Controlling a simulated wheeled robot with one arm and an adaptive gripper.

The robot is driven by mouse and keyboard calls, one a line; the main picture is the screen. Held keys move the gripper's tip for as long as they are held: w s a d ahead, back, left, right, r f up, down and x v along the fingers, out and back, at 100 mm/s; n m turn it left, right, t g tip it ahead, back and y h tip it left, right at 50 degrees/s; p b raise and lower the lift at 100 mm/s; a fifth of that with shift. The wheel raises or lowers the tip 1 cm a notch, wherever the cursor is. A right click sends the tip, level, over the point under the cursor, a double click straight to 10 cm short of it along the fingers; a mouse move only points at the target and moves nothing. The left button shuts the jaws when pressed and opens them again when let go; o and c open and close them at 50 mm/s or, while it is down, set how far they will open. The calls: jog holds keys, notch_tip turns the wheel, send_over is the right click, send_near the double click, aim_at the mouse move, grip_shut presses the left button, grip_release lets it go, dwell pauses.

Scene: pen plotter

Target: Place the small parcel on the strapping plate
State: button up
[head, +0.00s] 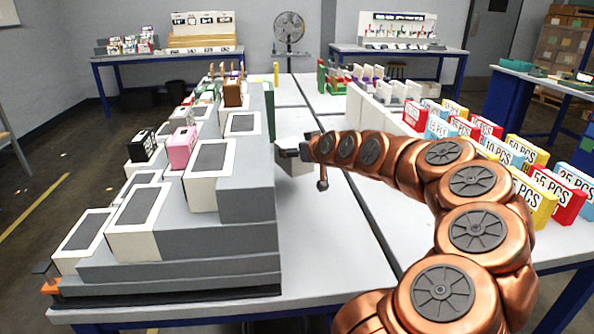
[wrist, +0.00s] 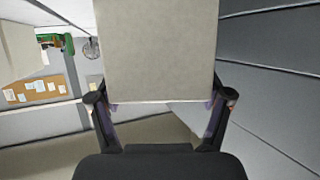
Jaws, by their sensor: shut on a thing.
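My gripper (head: 291,151) is stretched over the middle of the table, just right of the grey stepped stand. It is shut on a plain pale grey-beige box, likely the small parcel, which fills the upper middle of the wrist view (wrist: 158,50). Both fingers (wrist: 160,108) press on the box's sides. In the head view the box (head: 297,165) shows partly behind and below the gripper, and it seems to be above the table top. I cannot make out a strapping plate for certain in either view.
The grey stepped stand (head: 180,265) fills the left of the table (head: 318,285), with white dark-topped blocks, a pink box (head: 184,148) and a black box (head: 143,146). Coloured boxes marked PCS (head: 530,197) stand at right. The table's front middle is clear.

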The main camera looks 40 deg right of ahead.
aim_at(297, 168)
jog(key=shift+f, duration=3)
jog(key=shift+f+b, duration=0.15)
jog(key=shift+b, duration=0.25)
jog(key=o, duration=1.4)
jog(key=shift+c, duration=0.2)
jog(key=shift+r, duration=0.2)
